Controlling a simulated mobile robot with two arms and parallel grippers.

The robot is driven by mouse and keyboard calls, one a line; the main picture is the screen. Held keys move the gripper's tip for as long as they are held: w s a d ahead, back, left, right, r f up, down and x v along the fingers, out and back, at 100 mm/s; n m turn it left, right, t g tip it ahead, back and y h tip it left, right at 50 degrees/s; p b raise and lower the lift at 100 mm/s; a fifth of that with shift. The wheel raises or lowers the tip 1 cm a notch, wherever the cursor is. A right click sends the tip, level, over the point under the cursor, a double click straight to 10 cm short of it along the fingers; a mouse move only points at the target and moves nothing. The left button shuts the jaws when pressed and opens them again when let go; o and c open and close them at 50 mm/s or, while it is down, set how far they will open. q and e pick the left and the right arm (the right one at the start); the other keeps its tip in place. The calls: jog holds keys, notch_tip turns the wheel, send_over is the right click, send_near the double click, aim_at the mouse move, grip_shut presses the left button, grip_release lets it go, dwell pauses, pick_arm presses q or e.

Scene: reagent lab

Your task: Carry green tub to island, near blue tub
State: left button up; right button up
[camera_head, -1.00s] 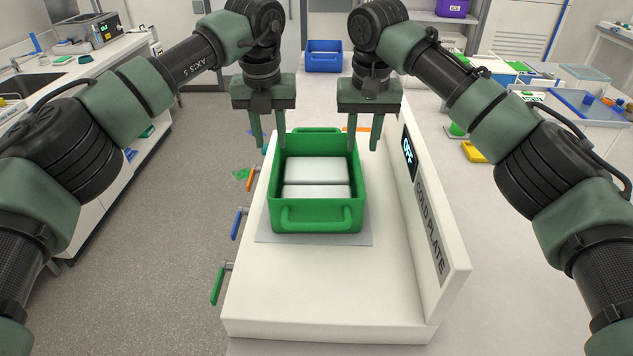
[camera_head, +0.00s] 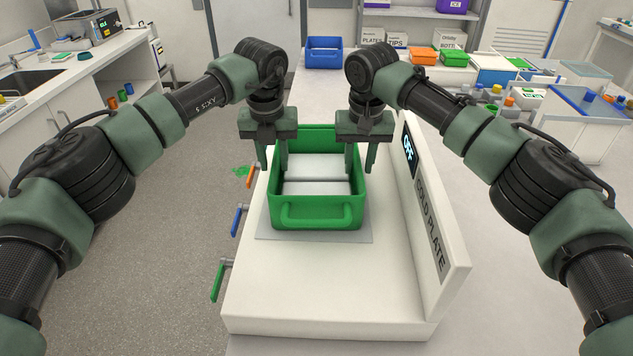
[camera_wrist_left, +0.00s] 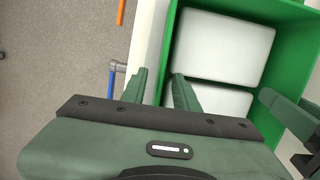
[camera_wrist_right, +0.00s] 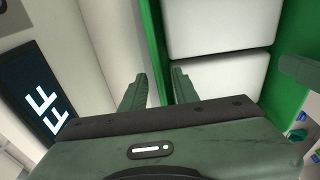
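The green tub (camera_head: 316,216) stands on a grey mat on the white cold plate, with pale blocks (camera_head: 317,168) inside. It also shows in the left wrist view (camera_wrist_left: 292,22) and the right wrist view (camera_wrist_right: 297,40). My left gripper (camera_head: 273,165) is at the tub's left side wall, one finger outside and one inside, with gaps visible. My right gripper (camera_head: 361,165) straddles the right side wall the same way, also open. The blue tub (camera_head: 323,53) sits at the far end on a pale surface.
The cold plate's upright panel (camera_head: 430,205) stands close on the tub's right. Coloured handles, including a blue one (camera_head: 237,221), stick out on the left. Orange (camera_head: 424,56) and green (camera_head: 455,58) bins stand at the back right. Grey floor is open at left.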

pick_arm(q)
grip_shut()
pick_arm(e)
grip_shut()
pick_arm(q)
jog(key=shift+r, duration=0.1)
pick_arm(e)
jog(key=shift+r, duration=0.15)
dwell(0.8)
